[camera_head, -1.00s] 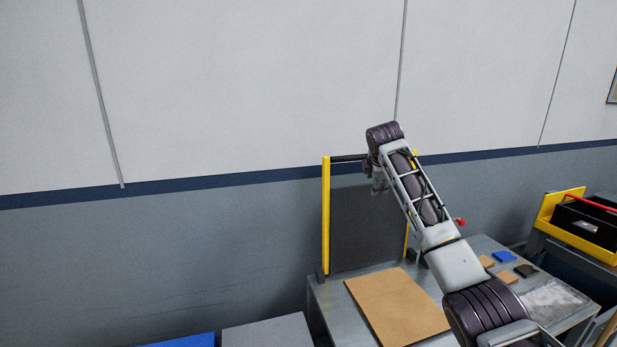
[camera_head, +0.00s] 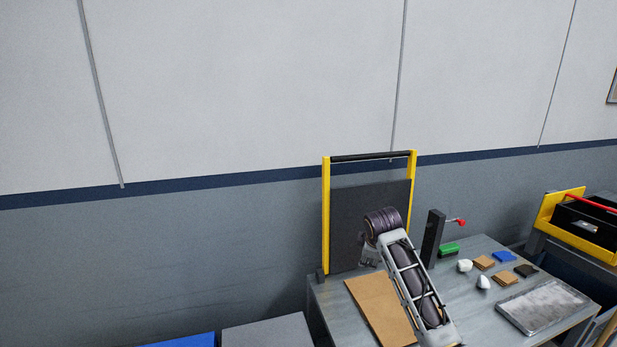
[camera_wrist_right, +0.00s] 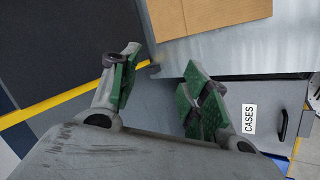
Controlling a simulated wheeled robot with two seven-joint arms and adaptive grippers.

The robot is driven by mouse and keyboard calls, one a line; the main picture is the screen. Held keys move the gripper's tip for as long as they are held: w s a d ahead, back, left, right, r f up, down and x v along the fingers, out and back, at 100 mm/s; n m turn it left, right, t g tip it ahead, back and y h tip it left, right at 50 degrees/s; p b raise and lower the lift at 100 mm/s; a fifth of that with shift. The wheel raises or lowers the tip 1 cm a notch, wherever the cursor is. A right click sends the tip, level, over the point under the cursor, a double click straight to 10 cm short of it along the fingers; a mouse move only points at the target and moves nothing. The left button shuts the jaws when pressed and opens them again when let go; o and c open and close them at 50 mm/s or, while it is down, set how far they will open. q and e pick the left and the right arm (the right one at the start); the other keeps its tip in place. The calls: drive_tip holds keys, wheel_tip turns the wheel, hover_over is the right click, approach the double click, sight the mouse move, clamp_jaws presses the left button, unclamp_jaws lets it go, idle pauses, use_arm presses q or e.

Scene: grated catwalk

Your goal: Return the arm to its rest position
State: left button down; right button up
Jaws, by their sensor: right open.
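My right arm comes up from the bottom of the head view, over the table. My right gripper is hidden behind the wrist there, except for a small grey part beside the cardboard. In the right wrist view the right gripper (camera_wrist_right: 160,95) is open, its green-padded fingers apart with nothing between them. The grey table edge and a front labelled CASES (camera_wrist_right: 249,118) lie beyond the fingers. My left gripper is not in view.
A yellow-posted frame with a dark panel (camera_head: 345,215) stands at the table's back left. A cardboard sheet (camera_head: 375,305), a green block (camera_head: 449,249), small pieces and a metal plate (camera_head: 543,305) lie on the table (camera_head: 470,325). A yellow-edged bin (camera_head: 590,235) stands at right.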

drive_tip(key=s+f+m+g, duration=0.1)
drive_tip(key=s+f+m, duration=0.4)
drive_tip(key=s+f, duration=1.15)
drive_tip(key=s+d+f+m+g, duration=0.2)
drive_tip(key=s+m, duration=0.5)
drive_tip(key=s, duration=1.8)
wheel_tip(320, 180, down, 34)
drive_tip(key=s+d+g+b, duration=0.1)
drive_tip(key=s+b, duration=0.1)
drive_tip(key=s, duration=0.1)
drive_tip(key=s+d+f+b, duration=0.1)
drive_tip(key=s+d+f, duration=0.1)
drive_tip(key=s+f, duration=0.9)
drive_tip(key=s+d+f+g+b, duration=0.1)
drive_tip(key=s+d+f, duration=0.1)
drive_tip(key=s+f, duration=0.9)
drive_tip(key=shift+g+y, duration=0.3)
